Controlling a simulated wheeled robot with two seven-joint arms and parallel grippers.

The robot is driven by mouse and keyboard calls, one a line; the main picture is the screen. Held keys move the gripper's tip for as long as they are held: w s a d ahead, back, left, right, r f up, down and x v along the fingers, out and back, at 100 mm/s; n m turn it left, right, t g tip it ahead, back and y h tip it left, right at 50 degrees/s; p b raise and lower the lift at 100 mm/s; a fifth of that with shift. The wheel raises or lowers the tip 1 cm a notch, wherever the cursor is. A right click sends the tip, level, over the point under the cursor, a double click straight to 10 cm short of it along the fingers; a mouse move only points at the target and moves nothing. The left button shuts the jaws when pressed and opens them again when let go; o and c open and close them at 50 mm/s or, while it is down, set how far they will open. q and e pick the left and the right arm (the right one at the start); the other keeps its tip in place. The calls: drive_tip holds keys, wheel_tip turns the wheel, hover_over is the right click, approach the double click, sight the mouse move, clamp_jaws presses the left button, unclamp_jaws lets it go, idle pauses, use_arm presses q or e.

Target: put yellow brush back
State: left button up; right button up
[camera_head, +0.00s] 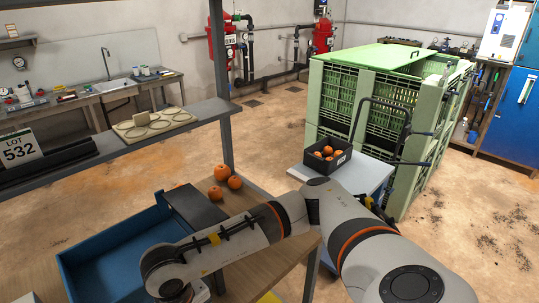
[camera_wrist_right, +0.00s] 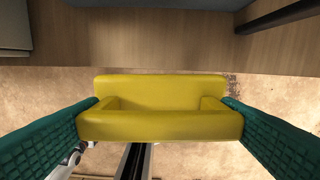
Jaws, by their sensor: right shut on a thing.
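The yellow brush (camera_wrist_right: 160,124) is a smooth yellow block in the right wrist view, with a raised back part and a lower front part. My right gripper (camera_wrist_right: 162,106) is shut on it, with one green ribbed finger pressed against each end. No bristles show from this side. The brush is held in front of a wooden surface (camera_wrist_right: 140,42), with the floor seen behind it. In the head view my right arm reaches across to the left and its gripper is hidden at the bottom edge. My left gripper is in neither view.
In the head view a blue tray (camera_head: 80,258) lies on the wooden bench (camera_head: 245,200), beside several oranges (camera_head: 221,172). A grey shelf (camera_head: 120,142) with an upright post crosses above. A trolley (camera_head: 361,172) with a black crate (camera_head: 327,166) stands by green bins (camera_head: 335,100).

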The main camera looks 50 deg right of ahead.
drive_tip(key=s+d+f, duration=0.3)
drive_tip(key=s+f, duration=0.2)
drive_tip(key=f, duration=0.3)
drive_tip(key=shift+d+f+n, duration=0.2)
drive_tip(key=shift+f+n, duration=0.05)
drive_tip(key=shift+n, duration=0.15)
